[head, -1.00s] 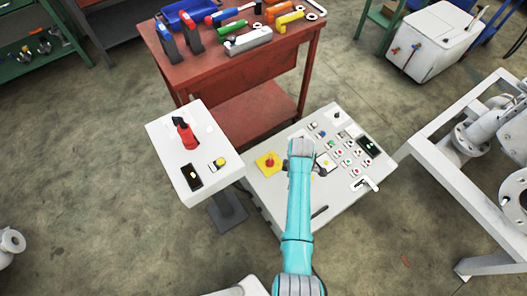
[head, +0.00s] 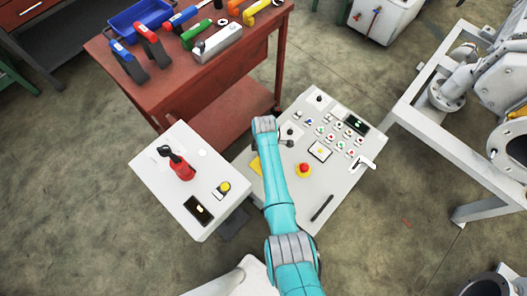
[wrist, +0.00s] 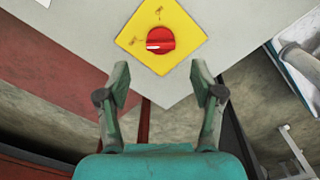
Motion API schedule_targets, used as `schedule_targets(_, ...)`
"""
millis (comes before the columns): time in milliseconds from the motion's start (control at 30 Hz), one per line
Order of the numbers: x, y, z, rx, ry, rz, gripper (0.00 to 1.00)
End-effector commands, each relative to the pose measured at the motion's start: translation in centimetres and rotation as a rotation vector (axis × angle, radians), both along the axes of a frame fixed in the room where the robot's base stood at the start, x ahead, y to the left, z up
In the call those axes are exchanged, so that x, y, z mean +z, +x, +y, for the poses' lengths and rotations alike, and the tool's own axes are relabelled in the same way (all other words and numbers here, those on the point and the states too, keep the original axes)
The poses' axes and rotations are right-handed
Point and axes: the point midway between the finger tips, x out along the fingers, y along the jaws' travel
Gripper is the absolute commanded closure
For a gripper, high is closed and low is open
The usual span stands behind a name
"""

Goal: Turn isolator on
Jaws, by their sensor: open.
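A yellow diamond-shaped plate with a red round knob (wrist: 160,40), seemingly the isolator, is on the pale panel in the wrist view, just beyond my fingertips. In the head view the plate (head: 256,166) is mostly hidden behind my arm, at the left side of the sloping control console (head: 338,190). My gripper (wrist: 160,78) is open and empty, with one finger on each side below the knob, apart from it. The knob's set position is hard to read. In the head view my gripper is largely hidden by my arm.
A white pedestal (head: 160,190) with a red and black lever (head: 180,168) stands left of the console. A red tool bench (head: 185,75) is behind. A red mushroom button (head: 303,170) sits right of my arm. A grey frame (head: 425,130) stands at the right.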

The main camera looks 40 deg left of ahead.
Motion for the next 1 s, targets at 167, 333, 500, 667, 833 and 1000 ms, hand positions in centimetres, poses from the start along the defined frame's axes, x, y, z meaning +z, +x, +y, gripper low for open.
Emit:
schedule_targets(167,-2.5,0.0,0.0,0.0,-0.002,0.002,0.33)
schedule_targets(333,-4.4,0.0,0.0,0.0,-0.001,0.002,0.33)
schedule_targets(500,-5.6,0.0,0.0,0.0,-0.001,0.002,0.33)
schedule_targets(667,-6.4,0.0,0.0,0.0,-0.001,0.001,0.33)
schedule_targets(833,-6.6,0.0,0.0,0.0,0.0,0.0,0.33)
schedule_targets(1000,-6.7,0.0,-0.1,0.0,0.0,0.0,0.33)
